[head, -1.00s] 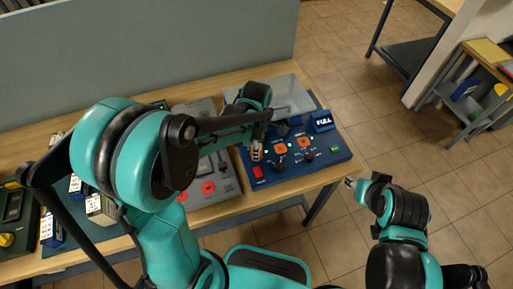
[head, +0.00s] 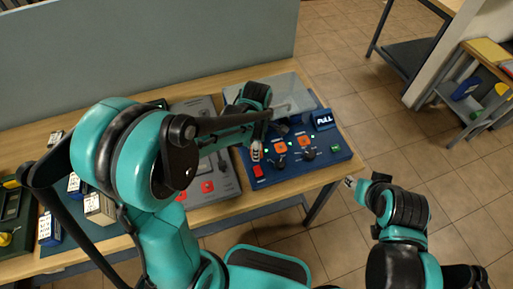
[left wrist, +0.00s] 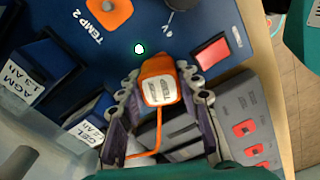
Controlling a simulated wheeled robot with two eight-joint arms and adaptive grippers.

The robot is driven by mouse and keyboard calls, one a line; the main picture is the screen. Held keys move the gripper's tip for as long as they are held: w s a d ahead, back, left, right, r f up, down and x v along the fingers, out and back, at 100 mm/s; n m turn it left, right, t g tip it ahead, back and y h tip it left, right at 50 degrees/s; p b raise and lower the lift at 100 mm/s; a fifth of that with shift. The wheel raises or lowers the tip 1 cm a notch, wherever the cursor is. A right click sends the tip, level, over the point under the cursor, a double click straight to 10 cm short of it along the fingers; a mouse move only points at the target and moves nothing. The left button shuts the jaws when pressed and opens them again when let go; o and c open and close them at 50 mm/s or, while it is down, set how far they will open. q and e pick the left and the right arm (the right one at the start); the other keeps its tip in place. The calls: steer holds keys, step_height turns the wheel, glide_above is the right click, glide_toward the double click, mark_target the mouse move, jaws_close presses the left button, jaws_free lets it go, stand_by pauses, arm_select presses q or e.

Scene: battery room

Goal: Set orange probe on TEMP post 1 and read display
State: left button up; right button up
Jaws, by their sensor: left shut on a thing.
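My left gripper (head: 257,153) is over the left part of the blue panel (head: 330,158). In the left wrist view my left gripper (left wrist: 162,88) is shut on the orange probe (left wrist: 158,66), a block with a white label and an orange cable. The label's print is too blurred to read. An orange square marked TEMP 2 (left wrist: 108,12) lies beyond the probe. I cannot make out TEMP post 1 or whether the probe touches the panel. My right gripper (head: 350,182) is off the table's right edge, too small to judge.
Black knobs (head: 309,154) stand on the panel. A grey panel (head: 218,185) lies to its left. Labelled battery blocks (head: 98,208) stand further left.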

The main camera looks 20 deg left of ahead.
arm_select(q)
steer(key=shift+f, duration=0.2)
steer(key=o, duration=0.9)
step_height(320, 180, up, 11)
steer(key=p, duration=0.8)
